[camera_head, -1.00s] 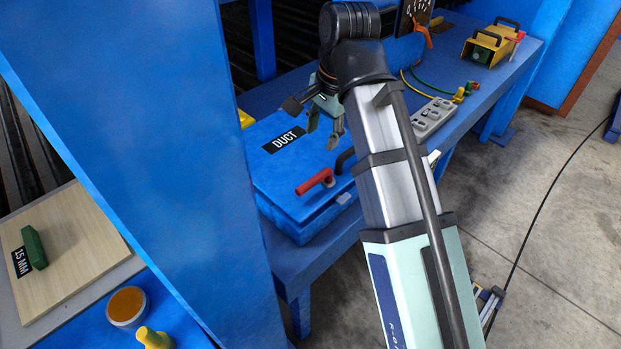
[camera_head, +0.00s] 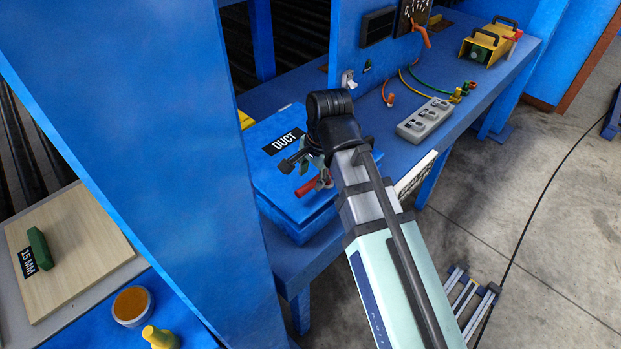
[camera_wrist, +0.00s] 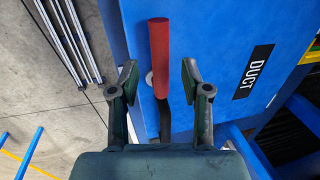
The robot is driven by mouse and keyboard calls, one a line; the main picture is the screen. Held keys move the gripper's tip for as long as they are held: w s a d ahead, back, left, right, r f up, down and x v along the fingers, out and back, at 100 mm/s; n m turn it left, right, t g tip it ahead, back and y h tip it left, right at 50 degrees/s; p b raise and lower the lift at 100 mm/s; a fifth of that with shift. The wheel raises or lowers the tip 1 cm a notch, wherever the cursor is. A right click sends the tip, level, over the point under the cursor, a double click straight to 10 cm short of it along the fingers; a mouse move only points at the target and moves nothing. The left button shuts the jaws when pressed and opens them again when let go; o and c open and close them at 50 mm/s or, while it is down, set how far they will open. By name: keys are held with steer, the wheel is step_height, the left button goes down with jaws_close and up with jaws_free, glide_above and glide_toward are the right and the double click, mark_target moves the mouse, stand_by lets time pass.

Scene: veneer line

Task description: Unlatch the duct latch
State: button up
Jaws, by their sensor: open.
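The duct latch has a red handle (camera_head: 308,187) on the front of the blue duct box (camera_head: 265,185) labelled DUCT. In the head view my arm hides part of the latch. In the wrist view the red handle (camera_wrist: 160,62) points away from my gripper, with a dark bar (camera_wrist: 164,120) below it and a pale round pivot beside it. My gripper (camera_wrist: 159,80) is open, with one finger on each side of the handle's line. Both fingers appear apart from the handle. In the head view my gripper (camera_head: 312,172) is at the latch, partly hidden.
The blue bench carries a grey socket block (camera_head: 425,119), coloured cables and a yellow case (camera_head: 488,46) to the right of the box. A blue post (camera_head: 150,130) stands at left.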

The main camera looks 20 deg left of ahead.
mark_target(310, 184)
steer(key=shift+w+a+f, duration=0.1)
steer(key=shift+a+f, duration=0.05)
steer(key=shift+f, duration=0.6)
steer(key=shift+w+a+f, duration=0.1)
steer(key=shift+f, duration=0.65)
jaws_close()
